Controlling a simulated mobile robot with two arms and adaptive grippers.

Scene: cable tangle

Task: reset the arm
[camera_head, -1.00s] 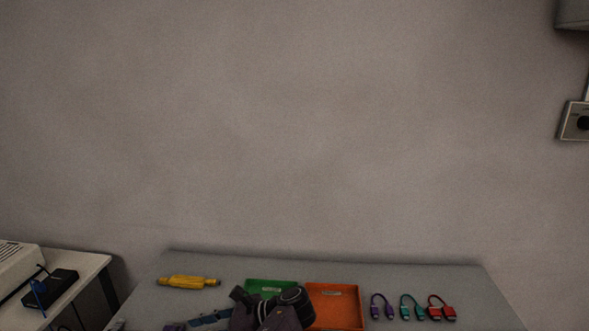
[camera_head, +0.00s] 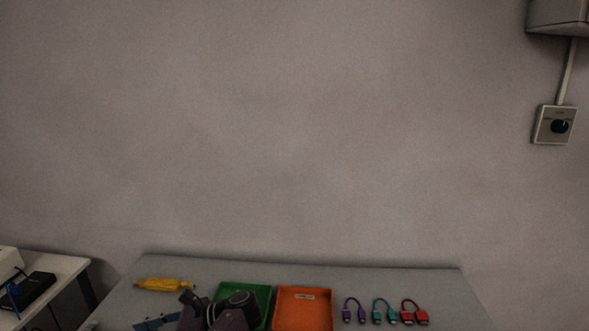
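A dark part of one of my arms (camera_head: 228,312) comes up from the bottom edge and covers part of the green tray (camera_head: 258,291). It looks like my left arm, but its fingers cannot be made out clearly. A dark bluish strip (camera_head: 155,322) shows just left of it; I cannot tell whether it is part of my gripper or a thing on the table. My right gripper is not in view.
The grey table (camera_head: 385,280) stands against a bare wall. An orange tray (camera_head: 304,311) adjoins the green one. A purple cable (camera_head: 348,314), a teal cable (camera_head: 378,315) and a red cable (camera_head: 408,317) lie right. A yellow object (camera_head: 165,285) lies left. A side table (camera_head: 62,267) holds a black box (camera_head: 32,288).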

